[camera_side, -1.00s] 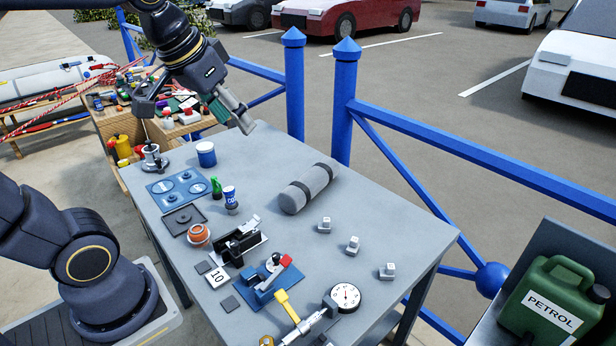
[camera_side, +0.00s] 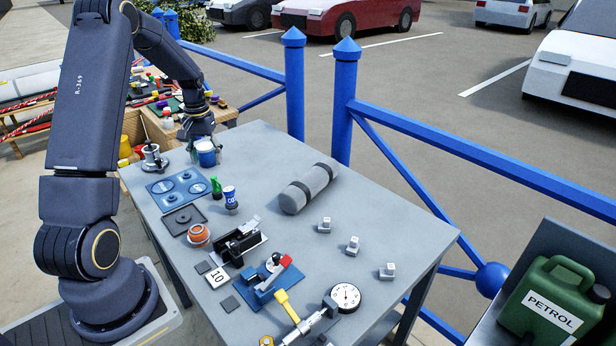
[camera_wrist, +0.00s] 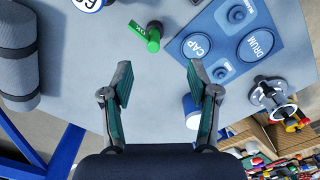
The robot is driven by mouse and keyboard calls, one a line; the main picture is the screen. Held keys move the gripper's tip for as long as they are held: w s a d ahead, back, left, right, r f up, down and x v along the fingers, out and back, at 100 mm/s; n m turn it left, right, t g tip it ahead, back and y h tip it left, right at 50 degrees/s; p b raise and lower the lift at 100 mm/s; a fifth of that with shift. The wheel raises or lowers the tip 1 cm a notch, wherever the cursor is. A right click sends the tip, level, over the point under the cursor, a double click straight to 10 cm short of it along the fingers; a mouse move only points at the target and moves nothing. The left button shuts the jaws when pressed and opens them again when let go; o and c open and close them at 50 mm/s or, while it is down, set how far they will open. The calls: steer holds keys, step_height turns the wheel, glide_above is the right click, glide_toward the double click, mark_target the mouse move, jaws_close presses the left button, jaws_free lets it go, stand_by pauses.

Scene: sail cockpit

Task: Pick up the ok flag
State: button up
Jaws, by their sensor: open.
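The ok flag is a small green piece with faint white lettering (camera_wrist: 140,30). In the wrist view it is at the top centre, beyond my fingertips and apart from them.
The blue and white pot (camera_wrist: 191,108) shows beside my right finger. A metal fitting (camera_side: 152,158) stands at the corner. A grey roll (camera_side: 310,187) lies right; the table between is clear.

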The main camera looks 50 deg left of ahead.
glide_above(216, 192)
steer(key=a, duration=0.1)
steer(key=f, duration=0.6)
steer(key=shift+a, duration=0.2)
steer(key=shift+w+d+f, duration=0.1)
steer(key=shift+d+f, duration=0.1)
steer(key=shift+f, duration=1.15)
steer(key=shift+w+d+f, duration=0.1)
steer(key=shift+d+f, duration=0.05)
steer(key=shift+f, duration=1.2)
steer(key=shift+c, duration=0.4)
jaws_close()
